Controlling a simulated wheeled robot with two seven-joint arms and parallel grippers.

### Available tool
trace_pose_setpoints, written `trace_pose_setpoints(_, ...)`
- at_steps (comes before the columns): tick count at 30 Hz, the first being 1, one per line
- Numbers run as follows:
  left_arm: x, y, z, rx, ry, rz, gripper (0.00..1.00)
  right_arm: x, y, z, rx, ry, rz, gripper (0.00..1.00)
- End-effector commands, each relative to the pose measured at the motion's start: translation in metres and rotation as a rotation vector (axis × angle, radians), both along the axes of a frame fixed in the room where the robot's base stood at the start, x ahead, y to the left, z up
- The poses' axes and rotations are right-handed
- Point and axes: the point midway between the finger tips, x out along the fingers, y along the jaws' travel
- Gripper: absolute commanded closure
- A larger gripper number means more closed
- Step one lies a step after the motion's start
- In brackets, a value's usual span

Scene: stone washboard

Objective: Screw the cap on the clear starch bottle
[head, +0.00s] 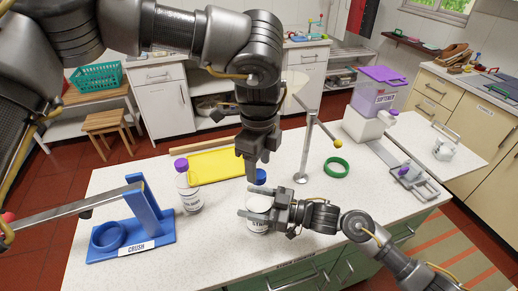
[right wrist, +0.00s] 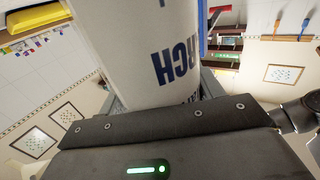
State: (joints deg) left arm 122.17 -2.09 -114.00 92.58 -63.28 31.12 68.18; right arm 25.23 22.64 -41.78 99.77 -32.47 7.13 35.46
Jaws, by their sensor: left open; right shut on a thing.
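The starch bottle (head: 257,226) stands upright on the counter's front part, its lettering partly hidden. My right gripper (head: 256,212) is shut around its upper body from the right. A blue cap (head: 260,176) shows just above and behind the bottle top, beside my left gripper's fingertips. My left gripper (head: 251,170) points down over this spot and is open. I cannot tell whether the cap touches the fingers or what it rests on.
A purple-capped bottle (head: 190,194) and a blue crush stand (head: 135,228) are on the left. A yellow tray (head: 215,164) lies behind. A metal post (head: 303,150) and green ring (head: 337,168) stand to the right. A purple softener container (head: 380,97) is at the back right.

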Motion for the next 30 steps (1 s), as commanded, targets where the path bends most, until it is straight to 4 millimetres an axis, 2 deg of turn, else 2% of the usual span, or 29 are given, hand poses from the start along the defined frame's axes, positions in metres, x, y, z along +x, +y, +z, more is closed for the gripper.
trace_pose_setpoints(3,0.000,0.000,-0.015,0.002,0.001,0.000,0.48,0.000,0.000,0.000,0.001,0.000,0.000,0.98)
trace_pose_setpoints(7,0.000,0.001,-0.024,0.002,0.000,0.000,0.48,0.000,0.000,0.000,0.001,0.000,0.000,0.98)
trace_pose_setpoints(18,0.000,0.000,-0.028,0.001,0.000,0.000,0.48,0.000,0.000,0.000,0.001,0.000,0.000,0.98)
trace_pose_setpoints(28,0.000,0.000,-0.028,0.001,0.000,0.000,0.91,0.000,0.000,0.000,0.001,0.000,0.000,0.98)
trace_pose_setpoints(30,0.000,0.000,-0.028,0.001,0.000,0.000,0.94,0.000,0.000,0.000,0.001,0.000,0.000,0.98)
